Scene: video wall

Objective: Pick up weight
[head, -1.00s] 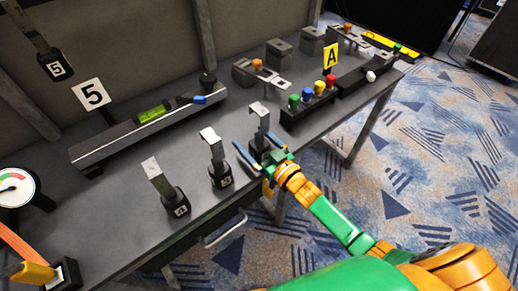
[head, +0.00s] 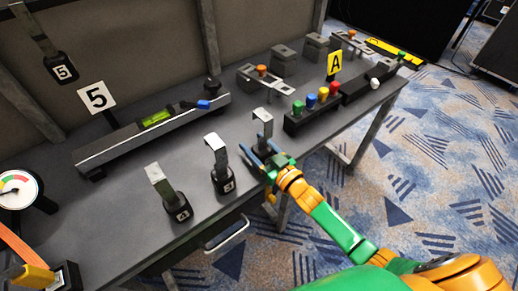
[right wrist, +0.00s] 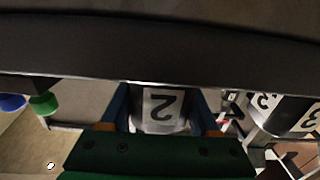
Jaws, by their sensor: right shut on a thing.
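Dark weights with metal hooks stand in a row on the grey table. The nearest to my right gripper (head: 262,153) is a weight (head: 263,127) with a tall pale hook; its label reads 2, upside down, in the right wrist view (right wrist: 165,108). The blue fingers are shut around its dark base from both sides. I cannot tell any gap under it. To its left stand the weight labelled 3 (head: 221,163) and the weight labelled 4 (head: 168,192). My left gripper is out of view.
A long level bar with a green vial (head: 156,118) lies behind the weights. A dial (head: 17,190) is at the left. The table's front edge is close to the weights.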

